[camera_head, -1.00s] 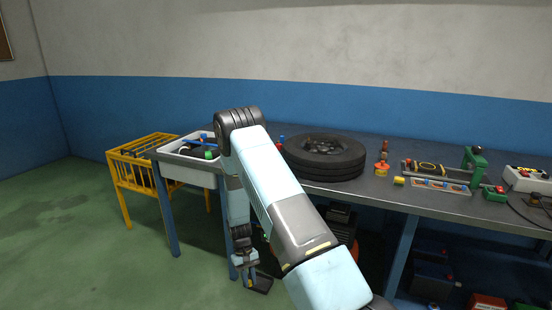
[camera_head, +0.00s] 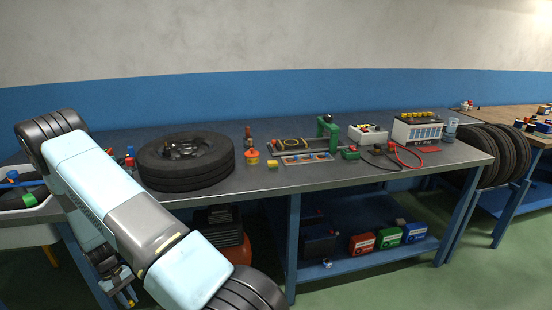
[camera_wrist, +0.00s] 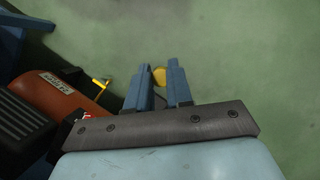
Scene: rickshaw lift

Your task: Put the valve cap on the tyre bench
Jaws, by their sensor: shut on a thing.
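My gripper (camera_wrist: 159,82) is shut on a small yellow piece (camera_wrist: 159,76), which looks like the valve cap; only part of it shows between the blue fingertips. In the head view my gripper (camera_head: 128,292) hangs low at the lower left, in front of the grey bench, and the piece cannot be made out. The grey bench (camera_head: 345,181) bears a lying tyre (camera_head: 185,165). At the far right is a wood-topped bench (camera_head: 500,116), with upright tyres (camera_head: 497,150) beside it. I cannot tell which one is the tyre bench.
An orange compressor (camera_head: 238,250) stands under the grey bench, near my arm; its orange tank (camera_wrist: 65,92) shows in the wrist view. Green floor (camera_head: 400,290) is clear in front.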

